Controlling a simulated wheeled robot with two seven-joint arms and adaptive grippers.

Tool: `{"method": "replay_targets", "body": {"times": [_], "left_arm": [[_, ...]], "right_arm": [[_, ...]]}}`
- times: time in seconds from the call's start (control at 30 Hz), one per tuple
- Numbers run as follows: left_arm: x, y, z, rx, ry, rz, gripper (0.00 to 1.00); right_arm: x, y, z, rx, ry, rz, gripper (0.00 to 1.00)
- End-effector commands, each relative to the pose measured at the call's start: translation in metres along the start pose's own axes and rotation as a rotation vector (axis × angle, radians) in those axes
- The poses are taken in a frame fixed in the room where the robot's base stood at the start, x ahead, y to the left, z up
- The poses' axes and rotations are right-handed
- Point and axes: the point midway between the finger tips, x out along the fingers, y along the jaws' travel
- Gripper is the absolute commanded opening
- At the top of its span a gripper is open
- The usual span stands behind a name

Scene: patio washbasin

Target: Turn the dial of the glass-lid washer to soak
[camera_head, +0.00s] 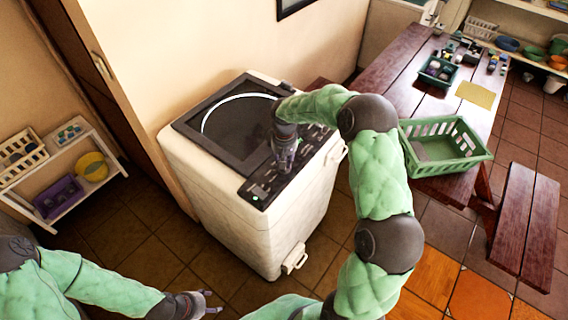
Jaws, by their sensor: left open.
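The glass-lid washer (225,200) is a white top-loader with a dark glass lid (237,120), which is closed. Its black control panel (312,150) runs along the front edge of the top, with small markings and a lit green spot near its lower left end. My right gripper (284,163) points down onto the panel, close to or touching it. It covers part of the panel, and I cannot make out the dial or its setting. I cannot tell whether its fingers are apart. My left gripper (213,302) is open and empty, low over the floor in front of the washer.
A wooden table (395,60) at the right holds a green basket (445,147), a small green tray (437,71) and a yellow cloth (474,95). A bench (527,225) stands beside it. A white shelf (75,205) with baskets is at the left. Tiled floor is clear in front.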

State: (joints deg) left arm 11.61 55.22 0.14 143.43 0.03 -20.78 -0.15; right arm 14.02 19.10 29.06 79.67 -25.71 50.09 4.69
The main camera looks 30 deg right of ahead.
Motion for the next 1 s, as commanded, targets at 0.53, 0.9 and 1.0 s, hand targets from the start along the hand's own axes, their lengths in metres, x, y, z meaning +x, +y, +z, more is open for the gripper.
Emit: {"method": "replay_targets", "body": {"times": [0.53, 0.9, 1.0], "left_arm": [[0.0118, -0.0042, -0.0004, 0.000, 0.000, 0.000, 0.59], [0.0120, -0.0043, -0.0004, 0.000, 0.000, 0.000, 0.59], [0.0120, -0.0043, -0.0005, 0.000, 0.000, 0.000, 0.59]], "right_arm": [[0.0004, 0.0006, 0.0011, 0.249, 0.001, 0.000, 0.00], [0.0000, 0.0008, 0.0012, 0.264, 0.001, 0.000, 0.00], [0.0000, 0.0008, 0.0011, 0.264, 0.001, 0.000, 0.00]]}}
